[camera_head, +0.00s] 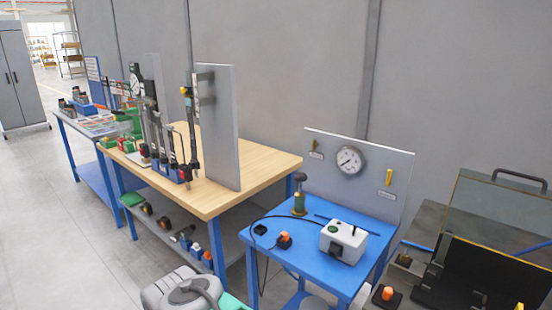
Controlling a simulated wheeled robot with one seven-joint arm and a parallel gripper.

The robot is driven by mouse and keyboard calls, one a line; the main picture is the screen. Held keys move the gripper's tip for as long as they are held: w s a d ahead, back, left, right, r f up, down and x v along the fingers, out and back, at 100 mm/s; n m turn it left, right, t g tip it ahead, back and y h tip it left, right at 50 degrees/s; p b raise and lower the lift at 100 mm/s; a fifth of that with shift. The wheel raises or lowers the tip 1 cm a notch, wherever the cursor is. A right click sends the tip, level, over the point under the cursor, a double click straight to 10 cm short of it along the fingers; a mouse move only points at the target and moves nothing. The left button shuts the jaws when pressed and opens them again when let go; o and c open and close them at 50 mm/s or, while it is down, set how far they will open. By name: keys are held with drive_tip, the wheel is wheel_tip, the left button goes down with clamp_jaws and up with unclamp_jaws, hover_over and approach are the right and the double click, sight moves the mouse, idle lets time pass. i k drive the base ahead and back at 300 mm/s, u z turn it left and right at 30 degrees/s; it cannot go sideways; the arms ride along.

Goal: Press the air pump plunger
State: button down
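A small brass cylinder with a dark rounded knob on top (300,195) stands upright near the back left of a small blue table (285,237). It looks like the air pump with its plunger, and the knob sits above the body on a short stem. A round white dial gauge (350,160) is mounted on the grey panel (320,143) behind it. My gripper is not in view, and nothing touches the brass cylinder.
A white box (343,240), an orange-topped button (284,240) and a black cable lie on the blue table. A wooden workbench (262,165) stands left. A dark bench with a clear guard (495,215) stands right. Grey floor (60,240) is open at left.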

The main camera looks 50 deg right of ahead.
sight(301, 178)
drive_tip(key=z, duration=0.3)
drive_tip(key=i, duration=1.1)
drive_tip(key=z, duration=0.35)
